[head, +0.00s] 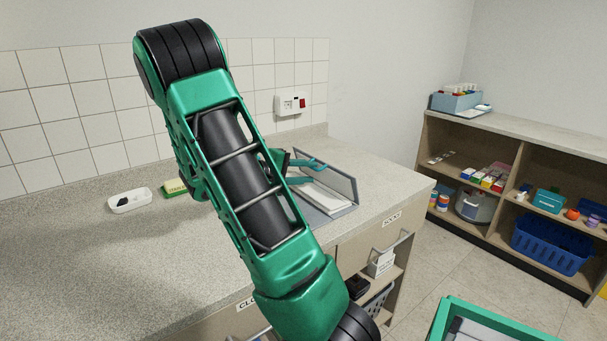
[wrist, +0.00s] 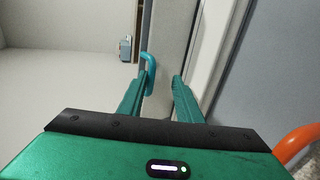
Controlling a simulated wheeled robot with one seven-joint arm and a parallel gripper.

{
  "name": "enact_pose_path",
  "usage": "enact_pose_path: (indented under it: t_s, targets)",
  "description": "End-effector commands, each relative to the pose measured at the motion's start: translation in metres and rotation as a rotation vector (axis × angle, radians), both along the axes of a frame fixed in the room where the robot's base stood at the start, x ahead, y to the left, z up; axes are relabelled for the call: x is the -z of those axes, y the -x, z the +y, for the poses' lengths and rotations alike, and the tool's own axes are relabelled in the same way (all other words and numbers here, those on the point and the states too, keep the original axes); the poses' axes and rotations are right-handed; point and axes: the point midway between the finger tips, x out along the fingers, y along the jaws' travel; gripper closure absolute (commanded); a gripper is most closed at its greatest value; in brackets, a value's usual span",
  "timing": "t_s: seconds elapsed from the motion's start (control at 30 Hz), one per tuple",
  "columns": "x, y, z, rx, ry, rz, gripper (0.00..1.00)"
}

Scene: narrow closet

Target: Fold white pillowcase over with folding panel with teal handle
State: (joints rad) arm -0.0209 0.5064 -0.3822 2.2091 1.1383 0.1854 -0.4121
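The white pillowcase (head: 327,198) lies flat and partly hidden on a grey folding board (head: 343,211) near the counter's right end. A grey panel of the board (head: 338,177) stands raised along its far side. In the wrist view, the teal handle (wrist: 151,66) is at the tip of the left finger, and a white strip, likely the pillowcase (wrist: 211,45), runs right of the fingers. My gripper (wrist: 161,82) is open, with a gap between its fingertips. I cannot tell whether the handle lies within the gap. In the head view my arm hides most of the gripper.
An orange handle (wrist: 298,142) is close at the right of the wrist view. A shelf unit (head: 510,160) is at the right, and a green-rimmed bin (head: 500,313) at the front.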

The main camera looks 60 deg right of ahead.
Motion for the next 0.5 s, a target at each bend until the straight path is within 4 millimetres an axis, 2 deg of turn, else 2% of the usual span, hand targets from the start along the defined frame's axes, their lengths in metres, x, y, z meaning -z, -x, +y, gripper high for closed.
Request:
enact_pose_path:
  t_s: [0.17,0.27,0.5]
  targets:
    - [0.0,-0.003,0.003,-0.004,-0.003,-0.001,0.73]
    - [-0.002,-0.006,0.012,-0.005,-0.003,0.0,0.73]
    - [-0.014,-0.018,0.051,-0.006,-0.002,-0.001,0.73]
